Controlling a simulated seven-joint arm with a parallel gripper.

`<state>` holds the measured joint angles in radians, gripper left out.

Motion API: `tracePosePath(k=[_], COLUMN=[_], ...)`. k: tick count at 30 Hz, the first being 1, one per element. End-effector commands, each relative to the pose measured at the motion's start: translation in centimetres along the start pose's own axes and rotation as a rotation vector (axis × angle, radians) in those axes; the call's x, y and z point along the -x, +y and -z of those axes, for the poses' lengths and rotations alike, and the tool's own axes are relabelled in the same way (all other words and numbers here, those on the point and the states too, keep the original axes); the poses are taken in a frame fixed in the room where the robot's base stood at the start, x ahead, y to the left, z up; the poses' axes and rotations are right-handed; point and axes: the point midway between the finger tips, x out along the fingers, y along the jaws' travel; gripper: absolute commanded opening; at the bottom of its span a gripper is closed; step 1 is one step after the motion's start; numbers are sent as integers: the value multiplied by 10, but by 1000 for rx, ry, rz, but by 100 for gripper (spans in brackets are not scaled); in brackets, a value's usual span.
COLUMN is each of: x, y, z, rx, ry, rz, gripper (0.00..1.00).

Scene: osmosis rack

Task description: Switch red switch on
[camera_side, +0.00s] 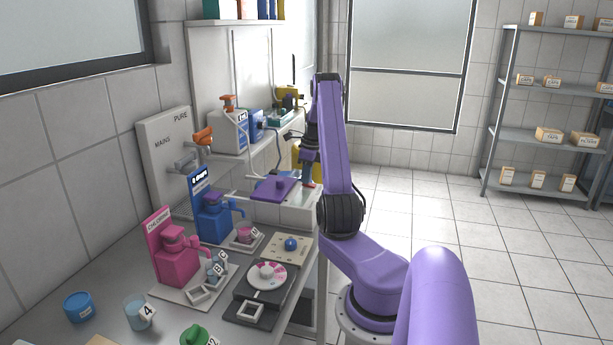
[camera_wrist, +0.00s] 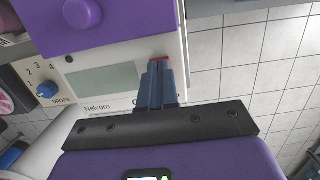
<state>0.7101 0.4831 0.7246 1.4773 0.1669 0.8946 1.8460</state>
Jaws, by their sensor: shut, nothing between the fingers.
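In the side view my gripper (camera_side: 308,178) points down at the right end of the white device (camera_side: 290,212), with a bit of red (camera_side: 309,185) just below the fingertips.
A purple lid (camera_side: 277,188) with a knob tops the device, and a grey display (camera_wrist: 102,80) is on it. Open floor lies right.

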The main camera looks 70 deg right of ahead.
Motion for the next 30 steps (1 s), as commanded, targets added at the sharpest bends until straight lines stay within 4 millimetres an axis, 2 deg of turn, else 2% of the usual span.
tracePosePath(k=[10,16,30], x=[-2,-11,-11], y=[0,1,1], z=[-1,-5,4], rx=[1,5,-2], ry=[12,118,125], rz=[-1,-4,-9], gripper=[0,0,0])
